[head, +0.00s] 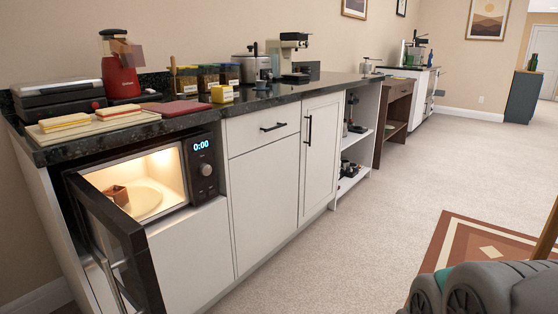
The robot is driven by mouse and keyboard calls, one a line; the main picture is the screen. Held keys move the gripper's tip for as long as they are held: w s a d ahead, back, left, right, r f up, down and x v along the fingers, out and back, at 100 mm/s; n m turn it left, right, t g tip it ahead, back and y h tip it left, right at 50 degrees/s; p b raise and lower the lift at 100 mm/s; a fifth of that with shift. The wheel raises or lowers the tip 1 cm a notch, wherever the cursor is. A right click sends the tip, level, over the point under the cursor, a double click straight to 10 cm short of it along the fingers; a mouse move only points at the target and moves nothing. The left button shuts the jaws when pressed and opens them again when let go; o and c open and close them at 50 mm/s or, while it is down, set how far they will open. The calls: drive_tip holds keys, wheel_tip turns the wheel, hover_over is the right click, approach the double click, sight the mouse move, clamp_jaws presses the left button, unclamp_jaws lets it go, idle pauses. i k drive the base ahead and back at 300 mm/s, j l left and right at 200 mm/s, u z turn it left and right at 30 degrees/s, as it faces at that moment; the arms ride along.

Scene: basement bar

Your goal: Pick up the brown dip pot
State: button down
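A small brown dip pot (116,193) sits inside the lit microwave (200,168), on the left side of its pale round turntable (142,203). The microwave is set into the cabinet under the counter at the left. Its dark door (131,243) is swung open toward me and stands in front of the left part of the opening. The pot shows above the door's upper edge, and its lower part is partly hidden. No fingertips of my gripper show in the head view.
White cabinets (262,185) line the wall to the right. The carpeted floor (325,245) in front is clear; a patterned rug (460,238) lies at the right.

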sight(117, 194)
drive_tip(key=u, duration=1.7)
drive_tip(key=i+l, duration=0.15)
drive_tip(key=l, duration=0.15)
drive_tip(key=i+l+u, duration=0.1)
drive_tip(key=l, duration=0.25)
drive_tip(key=i+l, duration=0.4)
drive_tip(key=l, duration=0.25)
drive_tip(key=i+j, duration=0.3)
drive_tip(key=i, duration=0.15)
drive_tip(key=u, duration=0.05)
